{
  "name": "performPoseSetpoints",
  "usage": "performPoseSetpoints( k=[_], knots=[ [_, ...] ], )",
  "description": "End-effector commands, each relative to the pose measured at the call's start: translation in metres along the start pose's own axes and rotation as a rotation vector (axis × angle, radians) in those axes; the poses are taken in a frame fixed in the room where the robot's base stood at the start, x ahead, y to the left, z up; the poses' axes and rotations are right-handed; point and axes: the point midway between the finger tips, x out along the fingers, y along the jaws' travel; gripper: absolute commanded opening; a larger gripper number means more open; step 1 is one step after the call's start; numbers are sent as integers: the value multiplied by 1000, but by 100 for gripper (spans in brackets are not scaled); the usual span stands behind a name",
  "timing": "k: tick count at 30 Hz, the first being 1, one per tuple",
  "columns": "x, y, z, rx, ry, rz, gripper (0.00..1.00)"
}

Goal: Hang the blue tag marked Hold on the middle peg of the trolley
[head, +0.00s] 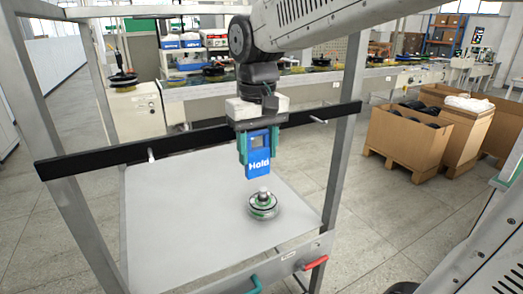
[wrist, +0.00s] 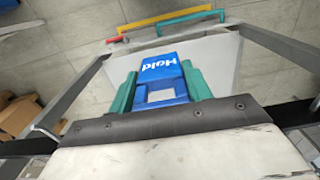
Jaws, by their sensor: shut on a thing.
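The blue tag (head: 259,168) has white lettering reading Hold and a window in its upper part. My gripper (head: 260,150) is shut on the tag, with a green finger on each side. The tag hangs upright in front of the black crossbar (head: 95,161) of the trolley (head: 338,150). In the wrist view the tag (wrist: 162,68) sits between the green fingers (wrist: 160,85). A left peg (head: 151,156) and a right peg (head: 318,120) show on the bar. The middle part of the bar is hidden behind my gripper, and no peg is visible there.
A hub motor (head: 264,208) stands on the trolley's grey shelf (head: 170,215), below the tag. Coloured handles, including a red one (head: 315,263), line the trolley's front edge. Metal posts flank the bar. Cardboard boxes (head: 405,137) stand to the right, with a workbench behind.

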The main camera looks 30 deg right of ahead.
Motion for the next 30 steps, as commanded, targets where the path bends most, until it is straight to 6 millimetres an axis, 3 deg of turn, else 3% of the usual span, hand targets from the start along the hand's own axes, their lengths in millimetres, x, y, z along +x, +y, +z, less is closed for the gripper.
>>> performPoseSetpoints(
  k=[30],
  knots=[
    [9, 0, -57, 1, -1, 0, 26]
  ],
)
